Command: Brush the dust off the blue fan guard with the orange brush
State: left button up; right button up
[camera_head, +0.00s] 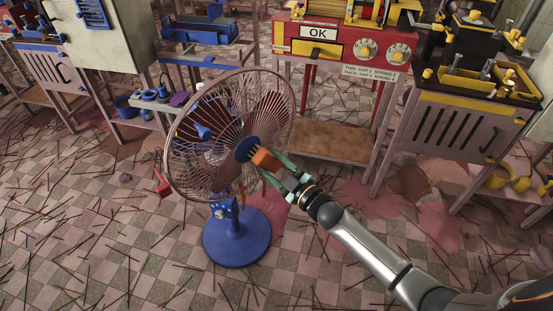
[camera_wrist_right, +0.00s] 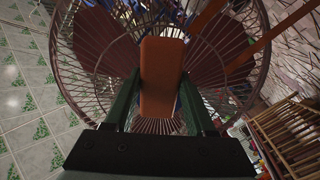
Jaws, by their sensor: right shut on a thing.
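The fan (camera_head: 230,135) stands upright on a round blue base (camera_head: 237,238). Its round wire guard (camera_head: 181,150) looks pinkish-brown rather than blue, with a blue disc (camera_head: 246,148) at its middle. The guard fills the top of the right wrist view (camera_wrist_right: 85,45). My right gripper (camera_head: 273,169), with green fingers, is shut on the orange brush (camera_head: 265,159). The brush is at the front of the guard, by the blue disc; I cannot tell whether it touches. In the wrist view the brush (camera_wrist_right: 161,75) sits between both fingers, its bristles hidden. My left gripper is not in view.
Behind the fan stands a red machine (camera_head: 328,50) marked OK, over a low wooden shelf (camera_head: 327,143). A bench with black and yellow tools (camera_head: 455,115) is at right. A blue press (camera_head: 200,32) stands behind left. Thin sticks litter the checkered floor (camera_head: 100,250).

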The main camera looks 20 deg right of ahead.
jog(key=shift+s+a+r, duration=0.15)
jog(key=shift+a, duration=0.45)
jog(key=shift+s+a+r, duration=0.1)
jog(key=shift+a+r, duration=0.05)
jog(key=shift+a, duration=0.4)
jog(key=shift+s+d+p, duration=0.15)
jog(key=shift+s+p, duration=0.45)
jog(key=p+v, duration=0.1)
jog(key=v, duration=0.3)
jog(key=shift+d+f+p, duration=0.1)
jog(key=shift+d+p, duration=0.1)
jog(key=shift+p, duration=0.2)
jog(key=shift+s+d+f, duration=0.1)
jog(key=shift+s+d, duration=0.05)
jog(key=shift+s, duration=0.15)
jog(key=shift+s, duration=0.1)
